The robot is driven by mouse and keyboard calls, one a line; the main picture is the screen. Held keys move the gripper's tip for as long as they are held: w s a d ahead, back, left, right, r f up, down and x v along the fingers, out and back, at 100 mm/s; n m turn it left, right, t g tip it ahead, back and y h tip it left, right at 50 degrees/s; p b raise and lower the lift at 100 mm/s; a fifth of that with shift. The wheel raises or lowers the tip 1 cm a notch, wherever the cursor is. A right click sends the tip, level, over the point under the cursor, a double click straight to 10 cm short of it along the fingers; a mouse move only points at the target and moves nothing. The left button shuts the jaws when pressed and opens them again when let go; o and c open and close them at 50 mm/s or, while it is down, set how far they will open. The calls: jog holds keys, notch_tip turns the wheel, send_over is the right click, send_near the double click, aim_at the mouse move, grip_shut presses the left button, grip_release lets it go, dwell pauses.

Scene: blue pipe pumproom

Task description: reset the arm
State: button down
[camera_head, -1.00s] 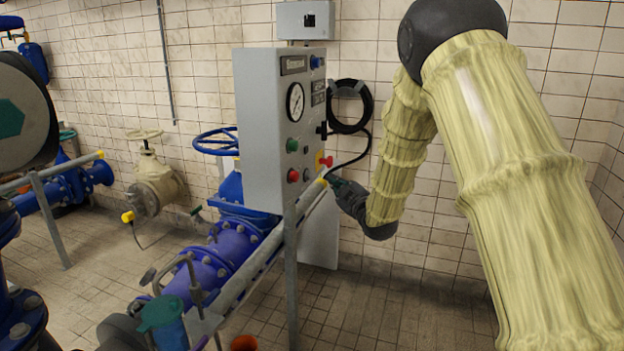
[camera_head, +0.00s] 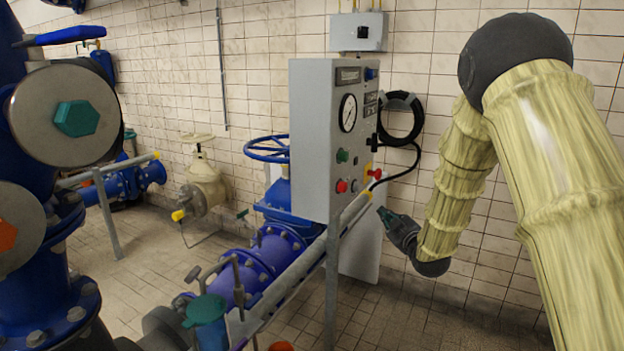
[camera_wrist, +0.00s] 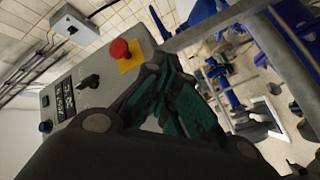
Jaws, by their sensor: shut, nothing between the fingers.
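My gripper (camera_head: 386,213) is at the right of the grey control cabinet (camera_head: 312,140), low and just off its panel face. Its dark fingers with green parts are shut and empty, and they also show in the wrist view (camera_wrist: 168,82). My arm comes down from the upper right in a pale yellow sleeve. The panel's red mushroom button on a yellow plate (camera_wrist: 120,50) is beside the fingers in the wrist view. It also shows above the gripper in the head view (camera_head: 377,173).
A railing (camera_head: 333,285) runs in front of the blue pipes (camera_head: 250,265). A coiled black hose (camera_head: 400,118) hangs on the tiled wall behind. A large blue flanged pipe (camera_head: 60,290) stands close on the left. Floor at the lower right is clear.

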jog(key=s+a+f+m+g+h, duration=0.1)
jog(key=s+f+m+g, duration=0.15)
jog(key=s+f, duration=0.75)
jog(key=s+a+f+m+g, duration=0.15)
jog(key=s+f+g, duration=0.4)
jog(key=f, duration=0.85)
jog(key=s+a+f+m+g+h, duration=0.1)
jog(key=s+f+m, duration=0.2)
jog(key=s+f, duration=0.8)
jog(key=s+a+f+m+g, duration=0.1)
jog(key=s+f, duration=0.3)
jog(key=s, duration=0.7)
jog(key=s+a+f+m+g, duration=0.1)
jog(key=s+f+g, duration=0.3)
jog(key=s, duration=0.7)
jog(key=s+a+f+m+g, duration=0.1)
jog(key=s+f+m+g, duration=0.1)
jog(key=s, duration=0.9)
jog(key=shift+s+f+g+h, duration=0.25)
jog(key=shift+f+g+h, duration=0.15)
jog(key=shift+f+g, duration=0.45)
jog(key=shift+a+f, duration=0.1)
